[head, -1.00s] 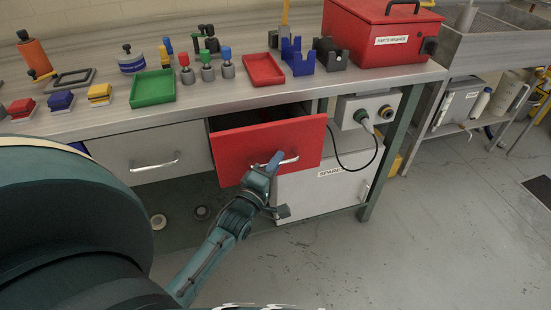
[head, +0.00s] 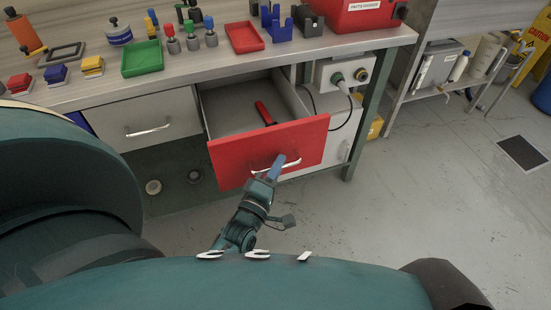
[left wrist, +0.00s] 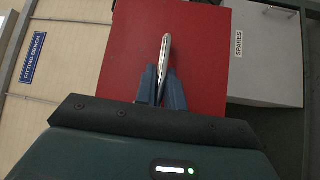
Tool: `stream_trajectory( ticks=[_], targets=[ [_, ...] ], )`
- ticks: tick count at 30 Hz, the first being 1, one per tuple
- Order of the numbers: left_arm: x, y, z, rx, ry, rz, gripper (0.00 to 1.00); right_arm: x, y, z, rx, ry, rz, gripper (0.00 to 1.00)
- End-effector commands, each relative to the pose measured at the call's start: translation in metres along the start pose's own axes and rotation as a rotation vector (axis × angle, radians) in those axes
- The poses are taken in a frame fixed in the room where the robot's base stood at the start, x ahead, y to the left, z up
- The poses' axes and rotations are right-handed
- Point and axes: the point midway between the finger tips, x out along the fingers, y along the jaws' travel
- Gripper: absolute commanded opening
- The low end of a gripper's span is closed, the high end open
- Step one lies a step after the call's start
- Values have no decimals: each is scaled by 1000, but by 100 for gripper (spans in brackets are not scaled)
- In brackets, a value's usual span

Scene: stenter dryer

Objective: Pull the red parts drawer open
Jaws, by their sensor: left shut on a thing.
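The red parts drawer (head: 231,160) under the bench stands well open, with its grey inside showing. A red-handled thing (head: 264,113) lies in it. The drawer's bar handle (head: 291,163) is silver. My left gripper (head: 275,168) is shut on that handle at the front of the drawer. In the left wrist view the blue fingers (left wrist: 161,88) close around the silver handle (left wrist: 165,55) against the red front (left wrist: 205,60). My right gripper is not in view.
A closed grey drawer (head: 146,115) is left of the red one. A grey SPARES cabinet (left wrist: 268,50) is beside it. A socket box with a cable (head: 343,75) hangs under the bench top. The floor at right (head: 430,180) is clear.

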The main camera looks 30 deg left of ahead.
Motion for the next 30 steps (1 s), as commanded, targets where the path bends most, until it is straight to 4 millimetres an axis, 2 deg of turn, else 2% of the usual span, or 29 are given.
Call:
stream_trajectory(
  ticks=[11,12,20,30],
  targets=[
    [-1,0,1,1,0,-1,0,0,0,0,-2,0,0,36],
    [-1,0,1,1,0,-1,12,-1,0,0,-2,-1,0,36],
    [-1,0,1,1,0,0,32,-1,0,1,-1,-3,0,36],
    [-1,0,1,0,0,0,32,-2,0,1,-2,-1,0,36]
  ],
)
